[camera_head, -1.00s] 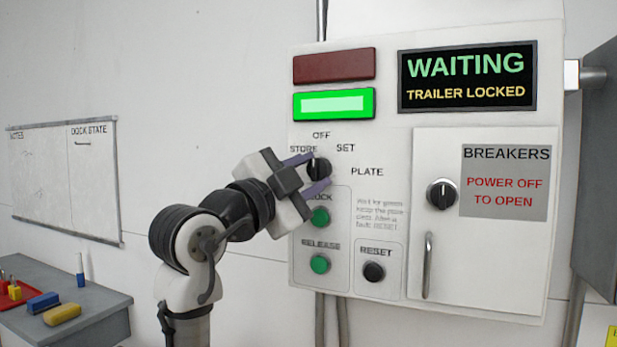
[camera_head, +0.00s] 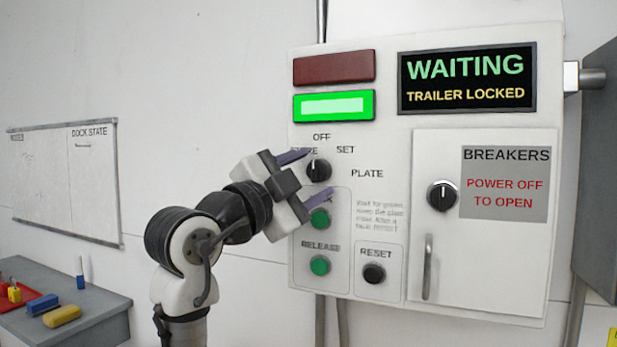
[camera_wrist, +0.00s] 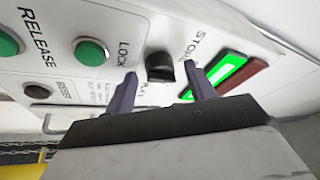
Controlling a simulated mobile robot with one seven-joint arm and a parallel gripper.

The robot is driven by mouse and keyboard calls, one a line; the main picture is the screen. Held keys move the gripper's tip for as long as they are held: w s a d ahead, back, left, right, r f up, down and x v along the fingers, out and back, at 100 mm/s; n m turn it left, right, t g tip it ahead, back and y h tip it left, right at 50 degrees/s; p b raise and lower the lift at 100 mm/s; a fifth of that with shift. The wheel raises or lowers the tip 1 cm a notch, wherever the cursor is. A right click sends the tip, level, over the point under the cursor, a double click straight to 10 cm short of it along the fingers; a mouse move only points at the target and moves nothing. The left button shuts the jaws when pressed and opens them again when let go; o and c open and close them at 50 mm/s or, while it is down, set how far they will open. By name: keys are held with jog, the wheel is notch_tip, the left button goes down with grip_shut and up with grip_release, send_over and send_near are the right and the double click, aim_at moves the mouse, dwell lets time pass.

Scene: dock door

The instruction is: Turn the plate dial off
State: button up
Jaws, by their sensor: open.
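The plate dial (camera_head: 318,170) is a black round knob on the white control panel, with labels OFF, STORE, SET and PLATE around it. A small light mark on it appears to point up, roughly toward OFF. My gripper (camera_head: 314,177) is open, with one purple finger at the dial's upper left and the other below it, over the LOCK label. In the wrist view the dial (camera_wrist: 160,68) sits between the spread fingertips, with a gap on both sides. Whether the fingers reach around it in depth is unclear. STORE is partly hidden.
The green LOCK button (camera_head: 319,219) is just below the lower finger. The green RELEASE button (camera_head: 320,265) and black RESET button (camera_head: 374,273) are lower. The breaker knob (camera_head: 442,196) and door handle (camera_head: 428,267) are to the right. The screen (camera_head: 467,80) reads WAITING, TRAILER LOCKED.

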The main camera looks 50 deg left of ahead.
jog(key=b+v, duration=0.4)
jog(key=v, duration=0.9)
jog(key=shift+s, duration=0.2)
